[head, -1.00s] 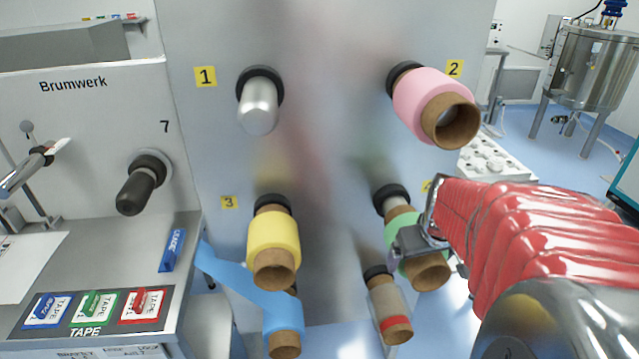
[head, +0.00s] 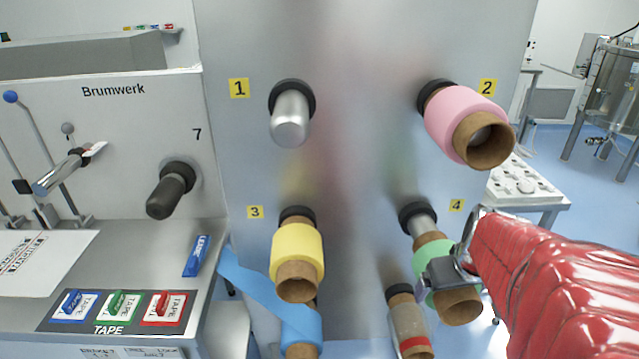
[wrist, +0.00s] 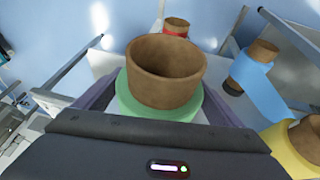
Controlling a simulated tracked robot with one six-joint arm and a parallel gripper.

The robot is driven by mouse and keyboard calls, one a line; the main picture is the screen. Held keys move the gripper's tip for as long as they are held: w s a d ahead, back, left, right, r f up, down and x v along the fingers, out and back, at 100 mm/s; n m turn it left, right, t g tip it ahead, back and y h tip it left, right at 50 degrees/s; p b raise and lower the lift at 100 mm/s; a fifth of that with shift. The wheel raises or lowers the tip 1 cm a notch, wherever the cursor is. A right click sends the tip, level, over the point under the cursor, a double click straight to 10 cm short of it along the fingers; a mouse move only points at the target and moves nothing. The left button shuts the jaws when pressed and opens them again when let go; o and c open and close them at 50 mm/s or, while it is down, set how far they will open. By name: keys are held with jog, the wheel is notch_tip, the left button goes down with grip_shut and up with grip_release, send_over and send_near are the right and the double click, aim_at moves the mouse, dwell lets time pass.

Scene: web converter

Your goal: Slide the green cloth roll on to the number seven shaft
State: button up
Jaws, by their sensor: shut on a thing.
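The green cloth roll (head: 432,254) on its brown cardboard core is at the shaft marked 4, in the lower right of the head view. Bare metal of that shaft (head: 421,223) shows between the core and the black collar. My gripper (head: 447,270) is shut on the green roll from the right. In the wrist view the green roll (wrist: 203,110) sits between my two jaws, its open core facing the camera. The number seven shaft (head: 170,190) is a dark, empty stub with a black collar on the Brumwerk panel at the left.
A pink roll (head: 462,113) is on shaft 2 and a yellow roll (head: 298,254) on shaft 3. Shaft 1 (head: 291,118) is empty. A blue roll (head: 301,329) and a grey-brown roll with a red band (head: 409,327) hang below. A metal bench (head: 150,255) lies under shaft seven.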

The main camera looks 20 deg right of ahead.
jog(key=shift+s+a, duration=0.15)
jog(key=shift+s, duration=0.4)
jog(key=shift+s+a, duration=0.15)
jog(key=shift+s, duration=0.4)
jog(key=shift+s+r, duration=0.1)
jog(key=shift+r, duration=0.05)
